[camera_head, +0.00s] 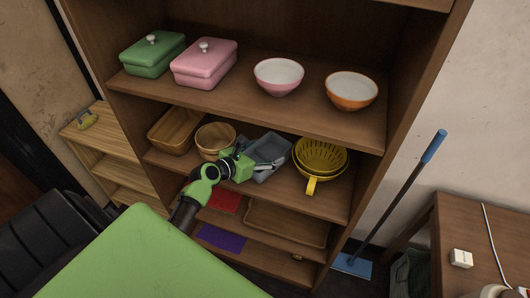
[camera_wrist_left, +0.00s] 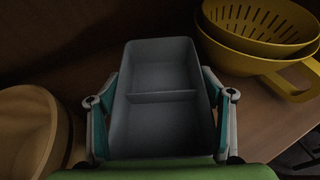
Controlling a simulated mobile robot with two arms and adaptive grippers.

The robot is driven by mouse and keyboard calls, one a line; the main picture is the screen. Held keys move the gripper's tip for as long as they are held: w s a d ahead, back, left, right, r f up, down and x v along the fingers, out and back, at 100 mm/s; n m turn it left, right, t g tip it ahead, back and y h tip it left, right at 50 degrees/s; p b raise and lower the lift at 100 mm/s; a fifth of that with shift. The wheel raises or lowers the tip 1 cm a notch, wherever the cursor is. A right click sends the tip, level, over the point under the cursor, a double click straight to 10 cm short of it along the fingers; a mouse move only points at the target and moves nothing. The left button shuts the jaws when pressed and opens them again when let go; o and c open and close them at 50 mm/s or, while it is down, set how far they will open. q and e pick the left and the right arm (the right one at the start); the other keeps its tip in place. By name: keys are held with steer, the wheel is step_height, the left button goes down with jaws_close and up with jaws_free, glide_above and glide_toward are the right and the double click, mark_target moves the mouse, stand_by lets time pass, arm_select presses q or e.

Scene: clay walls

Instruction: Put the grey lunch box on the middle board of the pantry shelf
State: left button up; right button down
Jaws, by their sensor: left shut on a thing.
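The grey lunch box (camera_head: 270,152) is an open two-part tray at the middle board (camera_head: 283,183) of the brown pantry shelf. My left gripper (camera_head: 247,163) is shut on it. In the left wrist view the lunch box (camera_wrist_left: 160,95) sits between the two fingers of the left gripper (camera_wrist_left: 162,115), with its divider showing and nothing inside. Its underside is hidden, so I cannot tell whether it touches the board. My right gripper is not in view.
On the same board, a yellow colander and bowl (camera_head: 320,158) stand close on the right. A round wooden bowl (camera_head: 215,140) and a wooden basket (camera_head: 175,131) stand on the left. The upper board (camera_head: 230,98) is close above.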

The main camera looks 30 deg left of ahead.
arm_select(q)
steer(key=shift+f, duration=0.15)
steer(key=o, duration=1.2)
steer(key=shift+c, duration=0.2)
steer(key=shift+r, duration=0.25)
steer(key=v, duration=1)
steer(key=shift+s, duration=0.35)
steer(key=shift+s+a+r, duration=0.15)
steer(key=shift+s+r, duration=0.15)
steer(key=shift+s, duration=0.3)
